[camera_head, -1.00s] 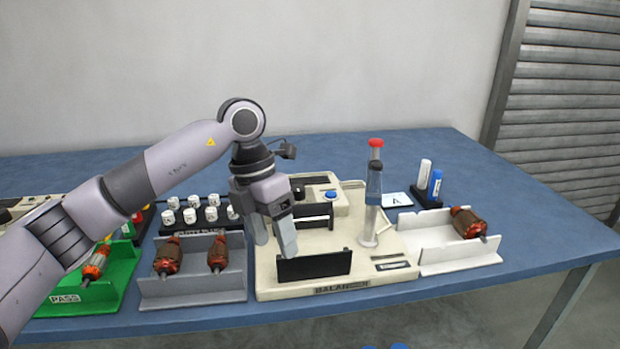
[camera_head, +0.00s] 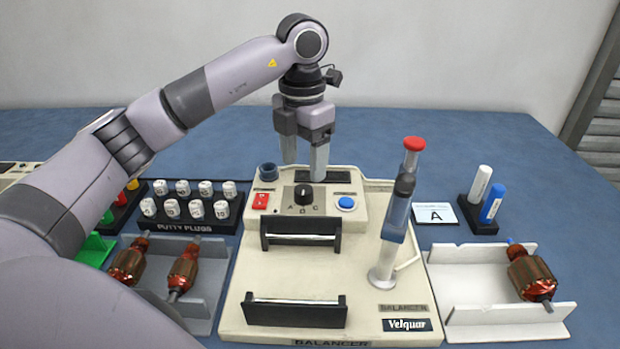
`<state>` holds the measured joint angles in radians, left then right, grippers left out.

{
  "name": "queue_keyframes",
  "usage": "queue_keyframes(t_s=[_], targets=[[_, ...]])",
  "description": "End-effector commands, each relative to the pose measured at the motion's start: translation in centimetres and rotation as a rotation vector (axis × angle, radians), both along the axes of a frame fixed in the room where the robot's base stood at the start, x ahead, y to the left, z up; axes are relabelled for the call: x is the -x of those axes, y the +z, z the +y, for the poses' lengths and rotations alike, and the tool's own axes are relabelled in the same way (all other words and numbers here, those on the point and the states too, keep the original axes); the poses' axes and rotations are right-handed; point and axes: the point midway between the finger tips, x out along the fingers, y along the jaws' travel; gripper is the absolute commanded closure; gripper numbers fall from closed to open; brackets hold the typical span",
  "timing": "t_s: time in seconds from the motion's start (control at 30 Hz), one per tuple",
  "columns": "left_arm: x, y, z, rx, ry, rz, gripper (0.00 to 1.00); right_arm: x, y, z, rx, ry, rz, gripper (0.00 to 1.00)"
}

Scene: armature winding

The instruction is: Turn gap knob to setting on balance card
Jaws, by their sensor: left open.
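The black gap knob (camera_head: 304,194) sits on the balancer's raised panel, with letters A, B and C printed around its base. The balance card (camera_head: 436,214) lies on the table to the right of the balancer and shows the letter A. My left gripper (camera_head: 304,168) points down above and just behind the knob. Its two fingers are apart with nothing between them. Which letter the knob points at is too small to tell. My right gripper is not in view.
A blue button (camera_head: 346,203) and a red switch (camera_head: 261,201) flank the knob. Putty plugs (camera_head: 205,189) and armatures (camera_head: 184,272) are to the left. A white tray (camera_head: 455,317) holds another armature.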

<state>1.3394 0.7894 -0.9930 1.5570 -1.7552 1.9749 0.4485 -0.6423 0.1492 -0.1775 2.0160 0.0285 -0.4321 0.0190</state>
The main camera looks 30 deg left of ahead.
Motion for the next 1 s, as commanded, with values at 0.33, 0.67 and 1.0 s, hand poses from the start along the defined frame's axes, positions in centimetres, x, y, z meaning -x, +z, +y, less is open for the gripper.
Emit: queue_keyframes(t_s=[0.33, 0.67, 1.0], targets=[[0.1, -5.1, 0.0, 0.001, -0.002, 0.002, 0.35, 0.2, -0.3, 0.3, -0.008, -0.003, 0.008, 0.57], [0.0, -5.8, 0.0, 0.0, -0.002, 0.0, 0.35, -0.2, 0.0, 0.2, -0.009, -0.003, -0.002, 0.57], [0.0, -5.8, 0.0, 0.0, -0.002, 0.0, 0.91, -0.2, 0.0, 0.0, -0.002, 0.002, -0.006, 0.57]])
